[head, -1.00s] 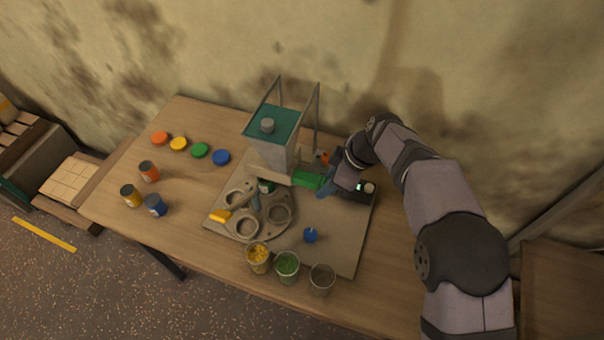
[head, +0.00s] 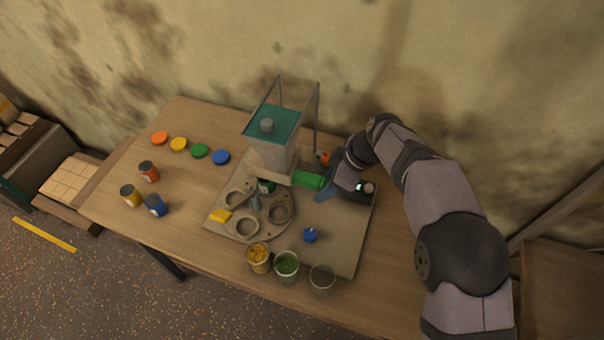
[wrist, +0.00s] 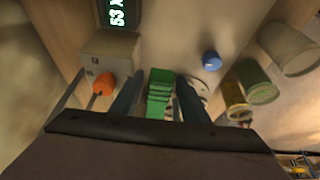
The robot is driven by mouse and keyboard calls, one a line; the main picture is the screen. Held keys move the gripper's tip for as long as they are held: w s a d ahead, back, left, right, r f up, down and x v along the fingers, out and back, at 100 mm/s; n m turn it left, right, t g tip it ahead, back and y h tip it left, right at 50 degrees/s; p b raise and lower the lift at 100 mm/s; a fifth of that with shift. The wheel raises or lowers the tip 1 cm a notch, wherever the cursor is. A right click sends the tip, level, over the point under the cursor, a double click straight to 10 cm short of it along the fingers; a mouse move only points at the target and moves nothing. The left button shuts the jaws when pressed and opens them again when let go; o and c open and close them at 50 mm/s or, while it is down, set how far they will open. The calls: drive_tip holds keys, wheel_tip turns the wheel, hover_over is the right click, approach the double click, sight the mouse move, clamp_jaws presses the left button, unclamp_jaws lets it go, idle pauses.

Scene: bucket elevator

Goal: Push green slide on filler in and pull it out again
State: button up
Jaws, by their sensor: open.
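The filler (head: 272,155), a pale hopper with a teal top, stands at the back of the grey base plate. Its green slide (head: 309,179) sticks out to the right, and it also shows as a ridged green block in the wrist view (wrist: 159,92). My gripper (head: 327,178) is at the outer end of the slide. In the wrist view my gripper (wrist: 157,98) is open, with one finger on each side of the green slide. I cannot tell whether either finger touches it.
A turntable (head: 268,226) with round holes and a yellow handle (head: 220,216) is in front of the filler. A blue knob (head: 310,235), several cups (head: 287,265) and a display box (head: 357,191) are nearby. An orange knob (wrist: 103,84) sits left of my fingers.

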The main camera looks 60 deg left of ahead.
drive_tip(key=p+v, duration=0.2)
drive_tip(key=v, duration=0.4)
idle(0.4)
drive_tip(key=shift+r, duration=0.15)
drive_tip(key=shift+r+p, duration=1.9)
drive_tip(key=shift+r, duration=1)
